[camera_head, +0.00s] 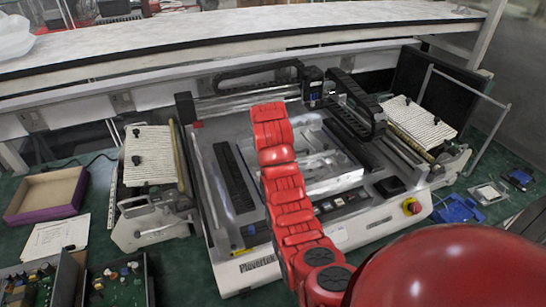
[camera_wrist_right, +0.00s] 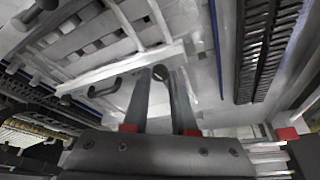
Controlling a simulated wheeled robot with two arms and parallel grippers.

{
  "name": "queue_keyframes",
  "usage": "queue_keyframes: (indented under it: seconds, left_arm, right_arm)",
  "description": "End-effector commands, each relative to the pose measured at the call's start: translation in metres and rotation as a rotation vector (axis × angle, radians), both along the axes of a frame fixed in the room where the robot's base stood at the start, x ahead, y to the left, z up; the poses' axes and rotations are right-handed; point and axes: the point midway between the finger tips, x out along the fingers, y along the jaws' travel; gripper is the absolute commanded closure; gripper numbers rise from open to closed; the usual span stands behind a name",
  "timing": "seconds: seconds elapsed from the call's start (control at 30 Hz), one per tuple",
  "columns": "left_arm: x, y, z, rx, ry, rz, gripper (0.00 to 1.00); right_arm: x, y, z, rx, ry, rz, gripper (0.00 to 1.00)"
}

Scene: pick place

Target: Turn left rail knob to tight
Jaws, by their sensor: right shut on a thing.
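My right gripper (camera_wrist_right: 161,75) shows in the right wrist view, its two dark fingers closed on a small dark round knob (camera_wrist_right: 160,73) between the tips. The knob sits by a pale metal bar, and its turn position cannot be read. In the head view my red right arm reaches over the grey board machine (camera_head: 258,268) from the lower right. The gripper and the knob are hidden there behind the arm. My left gripper is in neither view.
Side feeders with ribbed pale plates stand at the left (camera_head: 148,157) and right (camera_head: 420,122). A red emergency button (camera_head: 412,205) is at the front right. A cardboard box (camera_head: 48,193) and open circuit units (camera_head: 118,283) occupy the left bench. A gantry with black cable chains (camera_head: 355,105) spans the back.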

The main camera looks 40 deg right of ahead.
Motion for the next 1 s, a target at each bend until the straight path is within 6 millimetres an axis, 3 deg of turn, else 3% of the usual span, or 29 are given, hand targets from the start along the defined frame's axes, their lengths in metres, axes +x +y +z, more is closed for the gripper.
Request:
queue_keyframes:
  seconds: [0.27,0.7,1.0]
  left_arm:
    - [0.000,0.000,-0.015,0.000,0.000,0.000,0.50]
    - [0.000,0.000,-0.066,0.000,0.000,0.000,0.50]
    - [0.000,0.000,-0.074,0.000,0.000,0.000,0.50]
  right_arm:
    - [0.003,0.003,-0.003,-0.001,0.000,-0.258,1.00]
    - [0.006,0.003,-0.003,0.001,-0.001,-0.626,1.00]
    - [0.007,0.003,0.000,0.001,-0.001,-0.758,1.00]
